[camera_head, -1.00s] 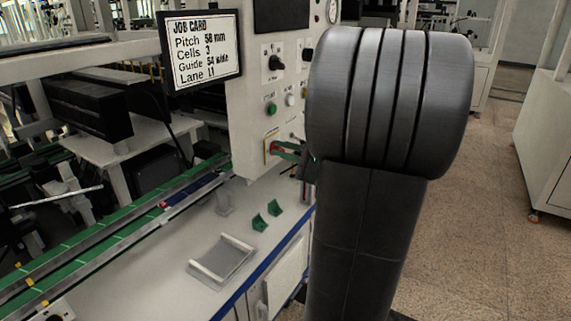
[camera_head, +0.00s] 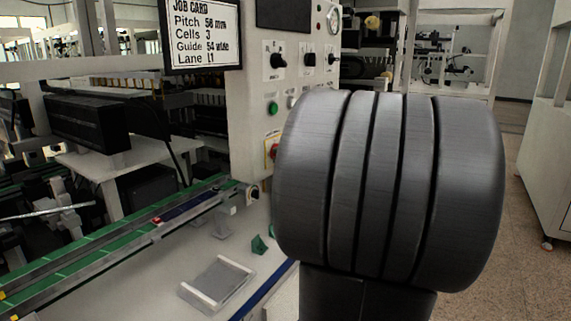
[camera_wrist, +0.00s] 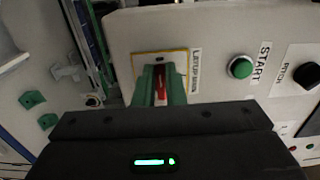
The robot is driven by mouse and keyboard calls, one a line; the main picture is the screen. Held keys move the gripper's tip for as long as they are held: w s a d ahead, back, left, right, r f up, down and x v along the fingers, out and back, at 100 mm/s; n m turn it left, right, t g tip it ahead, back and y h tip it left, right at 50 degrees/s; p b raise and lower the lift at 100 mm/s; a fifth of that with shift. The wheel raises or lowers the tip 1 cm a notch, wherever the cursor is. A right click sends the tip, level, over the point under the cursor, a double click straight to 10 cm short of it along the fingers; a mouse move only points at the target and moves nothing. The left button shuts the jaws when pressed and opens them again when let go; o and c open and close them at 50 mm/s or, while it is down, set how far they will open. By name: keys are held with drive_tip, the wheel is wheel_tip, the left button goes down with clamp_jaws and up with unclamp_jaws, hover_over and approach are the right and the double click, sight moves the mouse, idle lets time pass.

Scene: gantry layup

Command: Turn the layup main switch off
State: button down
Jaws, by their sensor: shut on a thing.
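The layup main switch has a red handle (camera_wrist: 160,84) on a yellow-edged plate (camera_wrist: 181,57), beside a printed label on the pale panel in the wrist view. My gripper (camera_wrist: 160,88), with green fingers, is shut on the red handle, one finger on each side. The handle lies lengthwise up and down in the wrist picture. In the head view only part of the switch plate (camera_head: 268,150) and a bit of red show, left of my arm. My arm hides the gripper there.
A green START button (camera_wrist: 240,67) and a black PITCH knob (camera_wrist: 306,75) sit beside the switch. Below the panel, a grey tray (camera_head: 217,285) and green brackets (camera_head: 259,245) rest on the white table near the green-edged conveyor (camera_head: 110,250). A job card (camera_head: 203,36) hangs left of the panel.

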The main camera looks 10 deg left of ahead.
idle(0.4)
drive_tip(key=c, duration=1.5)
unclamp_jaws()
drive_tip(key=p+v, duration=0.1)
drive_tip(key=v, duration=1.2)
drive_tip(key=shift+d, duration=0.4)
drive_tip(key=shift+a, duration=0.1)
drive_tip(key=b+x, duration=0.1)
drive_tip(key=x, duration=1.2)
drive_tip(key=shift+a, duration=0.35)
